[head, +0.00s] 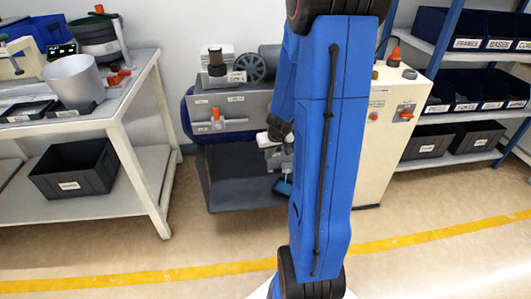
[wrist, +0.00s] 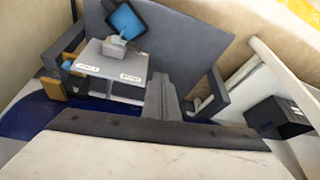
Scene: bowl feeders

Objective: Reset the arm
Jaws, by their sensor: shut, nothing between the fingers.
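My gripper (wrist: 161,88) shows in the wrist view as a narrow grey pair of fingers, together and empty, above a dark bar with bolts. In the head view my blue arm spans the middle from top to bottom and hides most of the gripper's surroundings. The grey bowl feeder machine (head: 232,104) stands behind the arm. In the wrist view the gripper is in front of a grey panel and a light block with two labels (wrist: 108,62). A small blue flat part (wrist: 126,20) shows beyond that block; I cannot tell whether anything touches the gripper.
A workbench (head: 135,110) at left carries a metal cylinder (head: 75,80) and dark trays, with a black bin (head: 75,170) on its lower shelf. A cream cabinet (head: 388,125) stands right of the arm, near a shelf rack (head: 440,130) with bins. Floor in front is clear.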

